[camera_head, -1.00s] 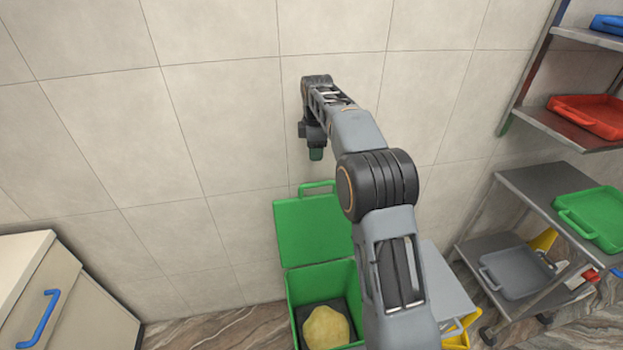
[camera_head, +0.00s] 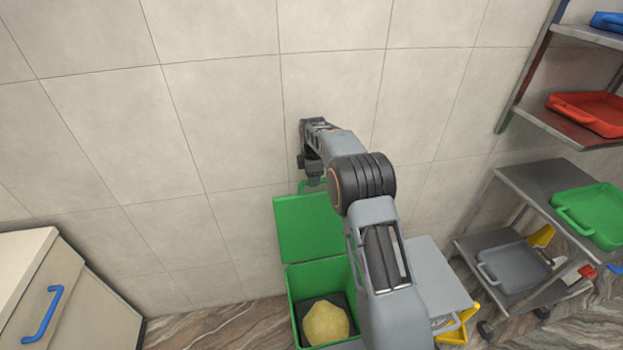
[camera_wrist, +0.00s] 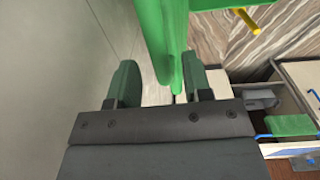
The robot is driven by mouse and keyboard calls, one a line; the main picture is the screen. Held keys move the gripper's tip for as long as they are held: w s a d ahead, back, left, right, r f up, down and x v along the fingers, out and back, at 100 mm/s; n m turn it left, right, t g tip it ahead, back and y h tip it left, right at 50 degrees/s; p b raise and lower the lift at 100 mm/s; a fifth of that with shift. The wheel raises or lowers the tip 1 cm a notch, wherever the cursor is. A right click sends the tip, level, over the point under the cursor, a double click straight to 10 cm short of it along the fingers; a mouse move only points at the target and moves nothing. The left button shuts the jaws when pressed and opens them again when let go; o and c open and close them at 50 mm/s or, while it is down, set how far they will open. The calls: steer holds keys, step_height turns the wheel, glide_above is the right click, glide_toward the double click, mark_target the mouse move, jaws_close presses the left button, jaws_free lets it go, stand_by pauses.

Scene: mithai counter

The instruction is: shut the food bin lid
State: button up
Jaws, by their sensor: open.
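The green food bin (camera_head: 293,300) stands on the floor by the wall, with a pale yellow lump (camera_head: 326,322) inside. Its green lid (camera_head: 305,230) is open, standing up at the wall side of the bin, with a loop handle on its top edge. My arm hides part of the lid and bin. My gripper (camera_head: 313,183) is at the lid's top edge, over the handle. In the wrist view, my gripper (camera_wrist: 156,82) is open, and the green lid (camera_wrist: 160,35) edge or handle reaches between the fingers, close to the right one. I cannot tell if they touch.
A cream cabinet (camera_head: 75,285) with a blue handle stands at the left. A grey-topped stand (camera_head: 440,275) with yellow parts is right of the bin. Shelving at the right holds a red tray (camera_head: 590,112) and a green tray (camera_head: 595,215). The tiled wall is close behind the lid.

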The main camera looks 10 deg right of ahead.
steer(key=shift+f, duration=0.75)
steer(key=shift+c, duration=0.3)
jaws_close()
